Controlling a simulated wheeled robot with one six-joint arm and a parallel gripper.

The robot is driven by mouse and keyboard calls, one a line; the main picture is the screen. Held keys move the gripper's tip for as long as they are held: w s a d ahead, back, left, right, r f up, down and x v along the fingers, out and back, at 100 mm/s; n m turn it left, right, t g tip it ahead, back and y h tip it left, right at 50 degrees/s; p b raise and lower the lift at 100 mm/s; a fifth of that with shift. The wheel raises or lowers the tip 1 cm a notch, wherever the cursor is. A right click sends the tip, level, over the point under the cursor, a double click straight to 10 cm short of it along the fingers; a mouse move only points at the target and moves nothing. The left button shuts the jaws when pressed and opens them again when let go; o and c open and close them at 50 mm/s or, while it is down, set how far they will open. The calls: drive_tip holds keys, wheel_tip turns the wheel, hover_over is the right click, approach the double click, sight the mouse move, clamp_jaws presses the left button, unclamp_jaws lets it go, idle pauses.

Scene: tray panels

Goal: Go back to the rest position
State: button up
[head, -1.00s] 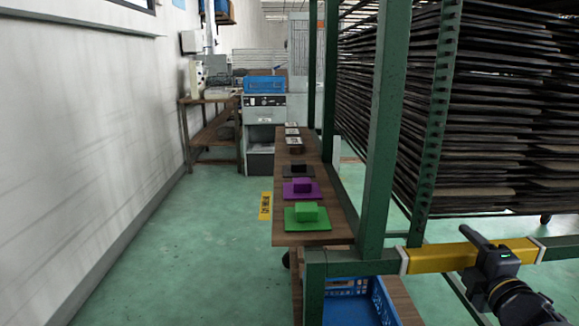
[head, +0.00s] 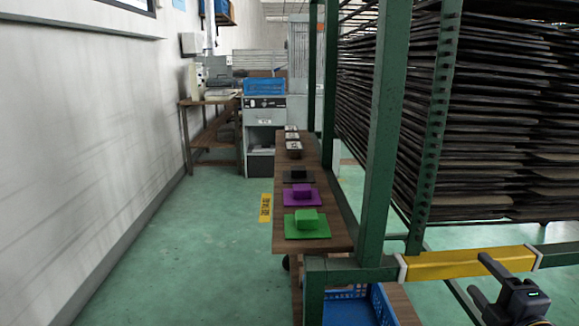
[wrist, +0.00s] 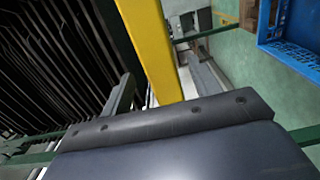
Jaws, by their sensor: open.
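My gripper (head: 478,274) is at the lower right of the head view, just in front of the yellow-wrapped part of the rack's rail. Its jaws are apart and I see nothing held between them. In the wrist view my gripper (wrist: 165,84) shows its two fingers spread, with the yellow bar (wrist: 150,45) appearing between them; I cannot tell how far beyond the fingertips the bar lies. The rest of my arm is mostly outside the head view.
A green-framed rack (head: 382,150) holds many dark trays (head: 500,120). A wooden shelf (head: 320,247) carries green (head: 307,223), purple (head: 301,195) and black (head: 297,175) blocks on plates. A blue crate (head: 350,303) is below. Open floor (head: 180,260) lies left, beside the wall.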

sight(458, 251)
drive_tip(key=s, duration=0.4)
drive_tip(key=w, duration=0.3)
drive_tip(key=w+b, duration=0.1)
drive_tip(key=w, duration=0.3)
drive_tip(key=w+b, duration=0.1)
drive_tip(key=w, duration=0.3)
drive_tip(key=shift+w+a, duration=0.25)
drive_tip(key=shift+w, duration=0.65)
